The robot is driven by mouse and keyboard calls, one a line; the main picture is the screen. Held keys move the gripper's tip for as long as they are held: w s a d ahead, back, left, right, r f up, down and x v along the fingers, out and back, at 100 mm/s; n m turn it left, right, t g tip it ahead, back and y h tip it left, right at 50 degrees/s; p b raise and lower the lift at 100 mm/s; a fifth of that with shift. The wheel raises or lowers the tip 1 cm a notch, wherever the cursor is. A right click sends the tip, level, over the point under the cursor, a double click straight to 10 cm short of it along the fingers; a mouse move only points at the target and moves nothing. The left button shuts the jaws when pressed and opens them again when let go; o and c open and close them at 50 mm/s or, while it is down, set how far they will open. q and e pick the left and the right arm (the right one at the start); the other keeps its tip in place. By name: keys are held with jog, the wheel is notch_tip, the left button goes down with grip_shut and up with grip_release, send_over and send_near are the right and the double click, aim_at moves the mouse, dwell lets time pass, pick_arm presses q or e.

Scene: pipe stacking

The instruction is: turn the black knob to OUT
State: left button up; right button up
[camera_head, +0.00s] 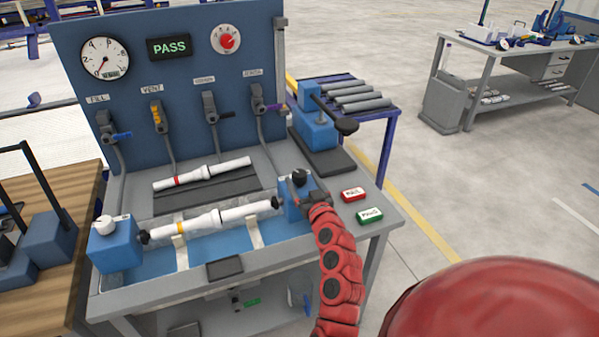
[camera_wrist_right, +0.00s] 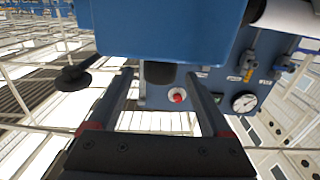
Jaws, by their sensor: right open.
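The black knob (camera_head: 299,177) sits on top of the blue clamp block (camera_head: 292,206) at the right end of the bench trough. In the right wrist view, seen upside down, the black knob (camera_wrist_right: 160,72) sticks out of the blue block (camera_wrist_right: 165,30). My right gripper (camera_head: 303,198) is at this block, its red arm hiding part of it. In the wrist view my right gripper (camera_wrist_right: 158,80) is open, with one finger on each side of the knob; contact is not clear. No OUT mark is readable. My left gripper is not in view.
A white pipe with a yellow band (camera_head: 208,219) lies between the clamp blocks. The left block (camera_head: 115,246) has a white knob. Another pipe with a red band (camera_head: 200,174) lies behind. Red (camera_head: 352,194) and green (camera_head: 369,215) labelled blocks sit right. The display (camera_head: 169,47) reads PASS.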

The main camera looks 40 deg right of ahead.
aim_at(302, 180)
jog(key=shift+x, duration=1.6)
